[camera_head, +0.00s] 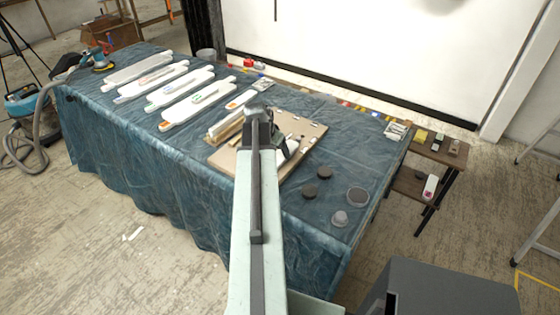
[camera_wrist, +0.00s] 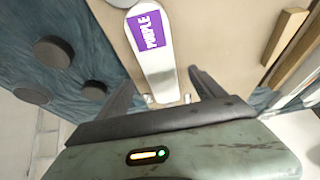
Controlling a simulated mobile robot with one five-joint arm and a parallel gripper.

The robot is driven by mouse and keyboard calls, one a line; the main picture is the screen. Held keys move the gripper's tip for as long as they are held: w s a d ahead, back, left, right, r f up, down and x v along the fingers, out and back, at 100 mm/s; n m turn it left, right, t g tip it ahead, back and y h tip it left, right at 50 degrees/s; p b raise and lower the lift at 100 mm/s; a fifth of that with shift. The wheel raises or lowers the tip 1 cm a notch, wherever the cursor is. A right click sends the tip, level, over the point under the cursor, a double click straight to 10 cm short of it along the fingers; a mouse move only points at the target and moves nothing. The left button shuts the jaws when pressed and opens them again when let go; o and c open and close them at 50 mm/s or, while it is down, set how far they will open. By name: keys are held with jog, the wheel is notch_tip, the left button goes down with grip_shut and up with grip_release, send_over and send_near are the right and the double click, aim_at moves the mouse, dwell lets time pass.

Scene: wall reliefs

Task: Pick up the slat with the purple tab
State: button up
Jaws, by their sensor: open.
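The slat with the purple tab (camera_wrist: 160,72) lies on a tan board in the wrist view. It is white and narrow, with a rounded end, and its purple tab (camera_wrist: 147,30) reads "PURPLE". My gripper (camera_wrist: 160,82) is open, one dark finger on each side of the slat's near end. I see nothing gripped, and I cannot tell whether the fingers touch the slat. In the head view my arm covers part of the board, and I cannot make out the purple tab there.
The board (camera_head: 303,168) lies on a blue cloth-covered table (camera_head: 150,140). Wooden strips (camera_wrist: 286,38) lie on the right in the wrist view. Several dark discs (camera_head: 310,190) sit right of my arm. Several white slats (camera_head: 195,105) lie at the table's left. Bare cloth surrounds the discs.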

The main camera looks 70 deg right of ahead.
aim_at(279, 156)
jog(key=b+x, duration=0.4)
jog(key=x, duration=0.1)
jog(key=shift+a, duration=0.15)
jog(key=shift+a+r, duration=0.1)
jog(key=shift+r, duration=0.05)
jog(key=c, duration=1.6)
jog(key=shift+p, duration=0.3)
notch_tip(279, 156, up, 10)
jog(key=p, duration=1)
